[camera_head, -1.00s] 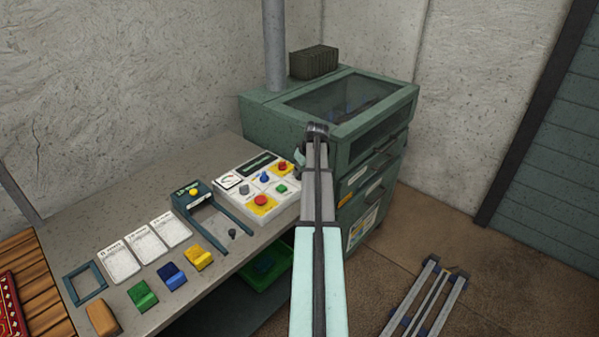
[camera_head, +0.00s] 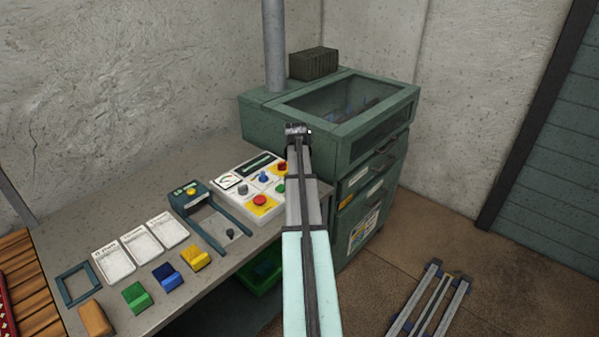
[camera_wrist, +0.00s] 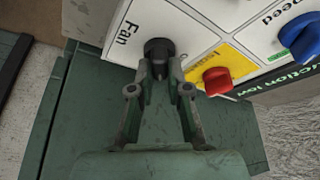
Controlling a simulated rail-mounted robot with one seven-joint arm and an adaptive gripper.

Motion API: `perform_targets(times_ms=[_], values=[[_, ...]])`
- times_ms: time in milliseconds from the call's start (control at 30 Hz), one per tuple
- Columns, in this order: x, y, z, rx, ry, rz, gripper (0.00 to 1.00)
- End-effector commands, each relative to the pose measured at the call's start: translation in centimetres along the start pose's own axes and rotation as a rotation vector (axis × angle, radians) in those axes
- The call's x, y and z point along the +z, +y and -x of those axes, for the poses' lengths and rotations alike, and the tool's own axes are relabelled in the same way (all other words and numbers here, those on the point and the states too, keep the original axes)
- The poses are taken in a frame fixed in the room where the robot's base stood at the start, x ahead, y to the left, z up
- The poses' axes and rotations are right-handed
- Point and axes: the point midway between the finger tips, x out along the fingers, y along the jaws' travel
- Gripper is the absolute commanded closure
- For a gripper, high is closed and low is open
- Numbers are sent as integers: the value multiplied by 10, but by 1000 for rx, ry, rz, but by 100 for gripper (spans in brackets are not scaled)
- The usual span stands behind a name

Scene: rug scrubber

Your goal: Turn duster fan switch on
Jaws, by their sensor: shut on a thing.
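The fan switch (camera_wrist: 159,50) is a round black knob on a white panel, beside the printed word "Fan" in the wrist view. My gripper (camera_wrist: 160,75) has its two dark fingers on either side of this knob, closed on it. The fingers partly cover the knob's lower part. In the head view my arm hides the gripper and the fan switch. The white control panel (camera_head: 240,206) there shows to the left of my arm, on the bench.
A red knob (camera_wrist: 216,80) on a yellow patch and a blue knob (camera_wrist: 300,38) sit close right of the gripper. A green cabinet (camera_head: 345,150) with a windowed top stands behind my arm. The grey bench (camera_head: 75,245) holds cards and coloured blocks.

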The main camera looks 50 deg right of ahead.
Motion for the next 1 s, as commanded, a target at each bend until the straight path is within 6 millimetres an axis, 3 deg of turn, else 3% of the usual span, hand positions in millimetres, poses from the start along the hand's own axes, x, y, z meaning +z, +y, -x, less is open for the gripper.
perform_targets(times_ms=[733, 767, 800, 833, 1000], values=[[0, 0, 0, 40, -2, -99, 100], [0, 0, 0, 40, -2, -99, 80], [0, 0, 0, 40, -2, -99, 66], [0, 0, 0, 40, -2, -99, 58], [0, 0, 0, 40, -2, -98, 58]])
